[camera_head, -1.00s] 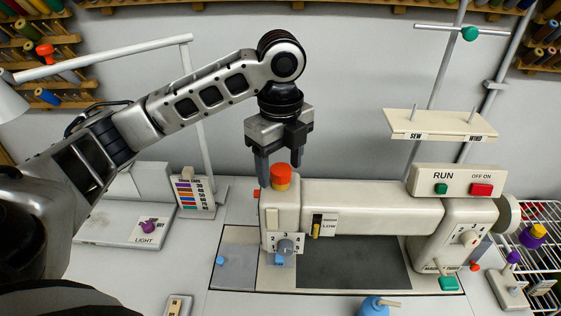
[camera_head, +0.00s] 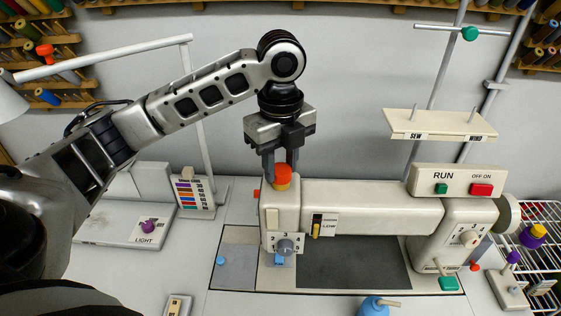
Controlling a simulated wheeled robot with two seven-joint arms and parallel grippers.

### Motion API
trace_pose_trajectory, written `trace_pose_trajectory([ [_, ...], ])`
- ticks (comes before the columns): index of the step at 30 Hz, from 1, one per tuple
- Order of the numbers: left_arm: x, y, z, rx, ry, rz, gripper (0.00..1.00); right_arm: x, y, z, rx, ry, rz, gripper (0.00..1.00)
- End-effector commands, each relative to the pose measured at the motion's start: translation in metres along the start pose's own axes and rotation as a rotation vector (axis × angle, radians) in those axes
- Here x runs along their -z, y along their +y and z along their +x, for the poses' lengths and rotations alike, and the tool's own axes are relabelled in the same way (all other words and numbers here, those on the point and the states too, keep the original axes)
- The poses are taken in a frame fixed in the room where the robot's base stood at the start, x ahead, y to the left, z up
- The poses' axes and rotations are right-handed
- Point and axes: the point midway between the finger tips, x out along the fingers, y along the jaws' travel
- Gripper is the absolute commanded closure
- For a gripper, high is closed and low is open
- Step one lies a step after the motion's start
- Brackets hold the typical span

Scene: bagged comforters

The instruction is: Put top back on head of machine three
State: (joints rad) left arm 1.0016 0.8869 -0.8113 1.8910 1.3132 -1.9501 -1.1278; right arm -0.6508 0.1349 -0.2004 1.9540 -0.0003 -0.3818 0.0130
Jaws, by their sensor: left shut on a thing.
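The sewing machine (camera_head: 372,208) stands on the table in the middle right. An orange cap with a yellow lower band (camera_head: 282,176) sits at the top of the machine's head (camera_head: 280,207), at the left end of its arm. My left gripper (camera_head: 281,170) points down over the head and is shut on the orange and yellow top, with a finger on either side of it. Whether the top is seated or only resting there I cannot tell. My right gripper is not in view.
A light base (camera_head: 112,228) with a purple knob and a coloured chart (camera_head: 193,195) stand left of the machine. A spool shelf (camera_head: 440,126) rises behind it. A blue bottle (camera_head: 374,307) is at the front edge. A wire rack (camera_head: 538,262) is at right.

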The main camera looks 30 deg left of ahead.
Motion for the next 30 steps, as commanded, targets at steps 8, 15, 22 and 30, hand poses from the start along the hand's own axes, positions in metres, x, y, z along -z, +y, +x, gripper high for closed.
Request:
trace_pose_trajectory([
  [8,-0.0001,-0.0007,0.0001,0.002,0.000,0.306,0.93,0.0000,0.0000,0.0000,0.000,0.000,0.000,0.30],
  [15,0.0000,-0.0006,0.0002,0.002,0.000,0.311,0.93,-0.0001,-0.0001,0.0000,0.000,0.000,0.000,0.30],
  [22,0.0000,-0.0008,0.0006,0.002,0.000,0.559,0.93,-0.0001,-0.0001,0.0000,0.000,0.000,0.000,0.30],
  [30,0.0003,-0.0008,0.0011,0.001,0.001,0.764,0.93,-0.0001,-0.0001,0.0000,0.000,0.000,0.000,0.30],
])
